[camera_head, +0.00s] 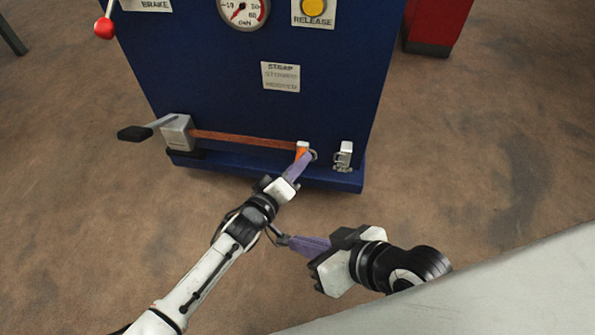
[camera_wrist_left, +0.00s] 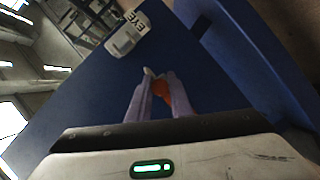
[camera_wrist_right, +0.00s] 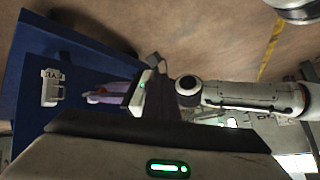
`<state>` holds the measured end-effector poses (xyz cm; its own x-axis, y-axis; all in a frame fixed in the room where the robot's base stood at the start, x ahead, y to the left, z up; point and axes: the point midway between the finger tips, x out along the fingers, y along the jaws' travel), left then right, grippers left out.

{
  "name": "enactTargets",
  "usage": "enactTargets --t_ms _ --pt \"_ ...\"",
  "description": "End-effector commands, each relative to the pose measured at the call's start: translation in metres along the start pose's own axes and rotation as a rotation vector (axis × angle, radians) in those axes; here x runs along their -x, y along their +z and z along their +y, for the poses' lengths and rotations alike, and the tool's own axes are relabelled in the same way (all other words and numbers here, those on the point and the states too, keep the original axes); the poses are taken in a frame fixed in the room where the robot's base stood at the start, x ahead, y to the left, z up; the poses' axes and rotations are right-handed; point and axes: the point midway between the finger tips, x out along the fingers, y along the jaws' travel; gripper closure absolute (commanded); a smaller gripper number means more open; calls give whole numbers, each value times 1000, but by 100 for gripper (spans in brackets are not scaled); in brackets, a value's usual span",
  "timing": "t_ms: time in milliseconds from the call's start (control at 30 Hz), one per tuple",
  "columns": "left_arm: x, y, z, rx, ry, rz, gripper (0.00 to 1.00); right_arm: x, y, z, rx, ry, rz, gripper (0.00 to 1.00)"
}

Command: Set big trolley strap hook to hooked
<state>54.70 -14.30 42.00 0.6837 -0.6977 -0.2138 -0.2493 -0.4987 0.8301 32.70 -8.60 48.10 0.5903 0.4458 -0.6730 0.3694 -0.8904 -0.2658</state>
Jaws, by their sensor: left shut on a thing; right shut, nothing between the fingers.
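The brown-orange strap (camera_head: 245,139) runs along the front of the blue trolley (camera_head: 200,75) from a grey box with a lever to a small orange hook piece (camera_head: 302,153). My left gripper (camera_head: 301,163) is shut on this orange piece, which also shows between its purple fingers in the left wrist view (camera_wrist_left: 161,88). A white block and a grey curved part sit right at the piece; I cannot tell whether they touch it. The eye fitting (camera_head: 344,154) stands apart to the right, labelled EYE in the left wrist view (camera_wrist_left: 128,34). My right gripper (camera_head: 285,240) is shut and empty, below and away from the trolley.
The grey strap box (camera_head: 178,133) has a black-ended lever (camera_head: 135,132) sticking out left. A strap label (camera_head: 281,77), a gauge (camera_head: 243,10) and a yellow release button (camera_head: 314,7) are higher on the panel.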

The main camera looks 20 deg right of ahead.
Motion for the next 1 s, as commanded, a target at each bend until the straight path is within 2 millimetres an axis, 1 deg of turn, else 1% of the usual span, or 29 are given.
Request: enactTargets --t_ms 33,167,400,700,733,767,1000 --pt "-3 6 3 8 3 3 100 0 -4 -1 1 -3 13 100" --pt "-9 11 8 10 -3 10 100 2 -11 -3 2 -9 36 100" --pt "-14 14 12 9 -6 12 100 2 -13 -4 0 -14 42 100" --pt "-14 14 12 7 -6 12 100 3 -13 -4 0 -15 43 100" --pt "-14 14 12 6 -6 12 76 3 -13 -4 0 -15 42 100" --pt "-14 14 12 6 -6 12 74 3 -13 -4 0 -15 42 100" --pt "-14 13 12 6 -7 13 74 3 -13 -4 1 -15 41 100"
